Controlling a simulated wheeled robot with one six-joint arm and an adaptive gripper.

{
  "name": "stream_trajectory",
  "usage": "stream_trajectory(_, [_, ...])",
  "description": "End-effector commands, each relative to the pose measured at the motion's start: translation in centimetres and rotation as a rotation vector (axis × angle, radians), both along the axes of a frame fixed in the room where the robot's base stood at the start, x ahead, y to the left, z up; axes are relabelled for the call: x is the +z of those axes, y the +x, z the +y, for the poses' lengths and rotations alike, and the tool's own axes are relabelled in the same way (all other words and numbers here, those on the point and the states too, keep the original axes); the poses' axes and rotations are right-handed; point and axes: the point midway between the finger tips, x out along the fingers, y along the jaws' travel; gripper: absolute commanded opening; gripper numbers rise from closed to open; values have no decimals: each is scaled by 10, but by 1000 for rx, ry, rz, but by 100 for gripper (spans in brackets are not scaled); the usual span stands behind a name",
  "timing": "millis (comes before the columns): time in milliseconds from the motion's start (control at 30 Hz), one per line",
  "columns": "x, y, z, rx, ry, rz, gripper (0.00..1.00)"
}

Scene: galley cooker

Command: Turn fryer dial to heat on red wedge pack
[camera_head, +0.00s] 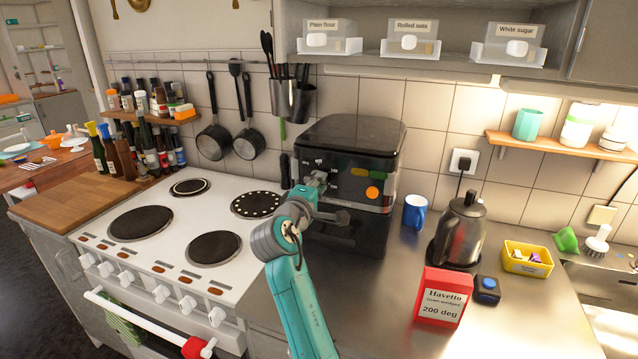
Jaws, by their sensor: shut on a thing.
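The black fryer (352,137) stands on the metal counter to the right of the white cooker. Its front panel has small pale number marks, too small to read surely, a green and yellow strip and an orange round spot. My gripper (318,183) is at the left part of this panel, shut on the fryer dial. The gripper covers most of the dial, so its setting cannot be told. The red wedge pack (442,297) stands upright at the front of the counter; its label reads "Havetto", "Oven wedges", "200 deg".
A blue mug (415,212), a dark kettle (461,232), a dark box with a blue button (487,290) and a yellow tub (527,259) stand right of the fryer. The cooker (190,230) is at left. Labelled bins sit on the shelf above.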

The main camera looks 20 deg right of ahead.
Motion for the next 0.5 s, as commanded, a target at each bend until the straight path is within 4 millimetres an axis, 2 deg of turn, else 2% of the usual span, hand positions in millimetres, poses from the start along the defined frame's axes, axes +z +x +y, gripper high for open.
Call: stream_trajectory(500, [-4, 2, 0, 0, 394, -293, 0])
